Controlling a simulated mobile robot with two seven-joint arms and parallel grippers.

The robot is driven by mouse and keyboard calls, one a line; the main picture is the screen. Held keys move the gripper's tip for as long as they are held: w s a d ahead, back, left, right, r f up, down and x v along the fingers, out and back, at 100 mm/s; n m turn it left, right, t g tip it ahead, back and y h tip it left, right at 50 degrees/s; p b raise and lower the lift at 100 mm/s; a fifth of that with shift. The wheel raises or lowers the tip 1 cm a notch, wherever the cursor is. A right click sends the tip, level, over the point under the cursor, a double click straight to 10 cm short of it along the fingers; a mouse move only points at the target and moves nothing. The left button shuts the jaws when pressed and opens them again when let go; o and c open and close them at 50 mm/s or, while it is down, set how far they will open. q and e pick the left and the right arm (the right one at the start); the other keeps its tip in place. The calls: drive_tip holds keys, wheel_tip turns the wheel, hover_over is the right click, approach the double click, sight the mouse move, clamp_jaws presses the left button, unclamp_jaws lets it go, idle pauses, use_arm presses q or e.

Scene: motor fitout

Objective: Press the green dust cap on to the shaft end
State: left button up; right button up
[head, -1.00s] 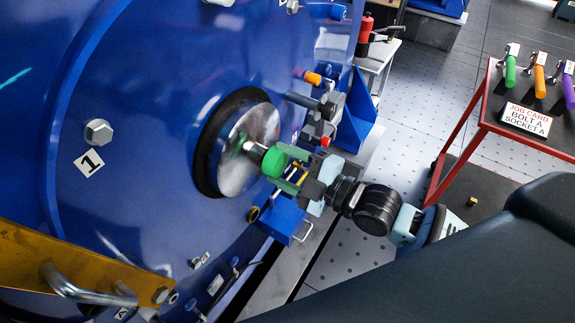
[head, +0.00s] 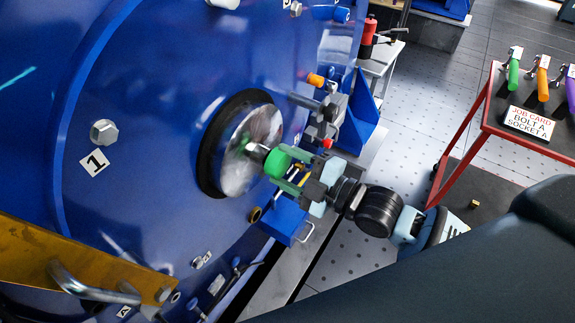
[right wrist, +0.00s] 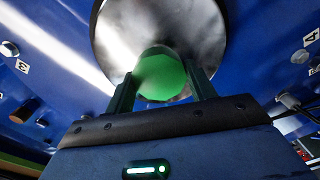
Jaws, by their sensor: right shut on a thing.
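The green dust cap (head: 277,162) is at the end of the shaft (head: 256,151), which sticks out from the middle of a shiny steel disc (head: 240,172) on the blue motor face. My right gripper (head: 286,172) is shut on the cap, with one finger on each side. In the right wrist view the cap (right wrist: 161,76) sits between the fingers in front of the disc (right wrist: 205,38). The cap looks in line with the shaft and touching its end; I cannot tell how far on it is. My left gripper is not in view.
A blue motor housing (head: 150,60) with a hex bolt (head: 103,132) by label 1 fills the left. A yellow bar (head: 40,250) crosses the lower left. Valve fittings (head: 330,108) stand close beside my right gripper. A red-framed cart (head: 482,125) with coloured-handled tools is at right.

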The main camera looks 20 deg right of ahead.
sight(285, 167)
use_arm(q)
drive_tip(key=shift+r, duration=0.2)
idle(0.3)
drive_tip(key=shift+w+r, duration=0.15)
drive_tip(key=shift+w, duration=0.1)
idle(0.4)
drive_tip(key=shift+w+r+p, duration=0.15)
drive_tip(key=shift+p, duration=0.15)
use_arm(e)
drive_tip(key=shift+x, duration=1.55)
drive_tip(key=o, duration=1)
drive_tip(key=v, duration=0.6)
drive_tip(key=shift+s+d, duration=0.1)
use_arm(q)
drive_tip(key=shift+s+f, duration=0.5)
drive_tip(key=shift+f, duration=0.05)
use_arm(e)
drive_tip(key=shift+s+d, duration=0.45)
drive_tip(key=shift+s, duration=0.1)
